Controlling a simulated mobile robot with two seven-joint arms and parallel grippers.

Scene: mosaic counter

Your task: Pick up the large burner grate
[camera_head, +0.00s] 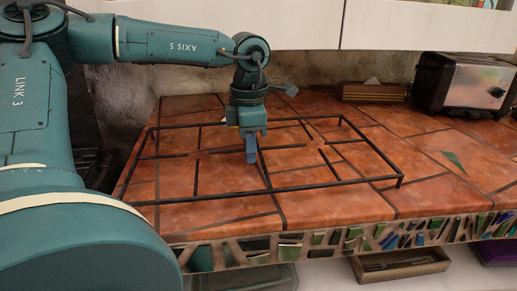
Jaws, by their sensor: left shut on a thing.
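The large burner grate (335,183) is a black rectangular frame with short inner bars. It spans the left and middle part of the mosaic counter. My left gripper (251,158) points down inside the grate's outline, at one of its bars near the middle. Its fingers are shut on the grate. The fingers hide the gripped part of the bar. I cannot tell whether the grate rests on the counter or is slightly above it. My right gripper is not in view.
A toaster (466,84) stands at the back right of the tiled counter (440,200). A slatted wooden block (374,92) sits beside it against the wall. White cabinets (430,25) hang above. A wooden tray (400,265) lies below the front edge.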

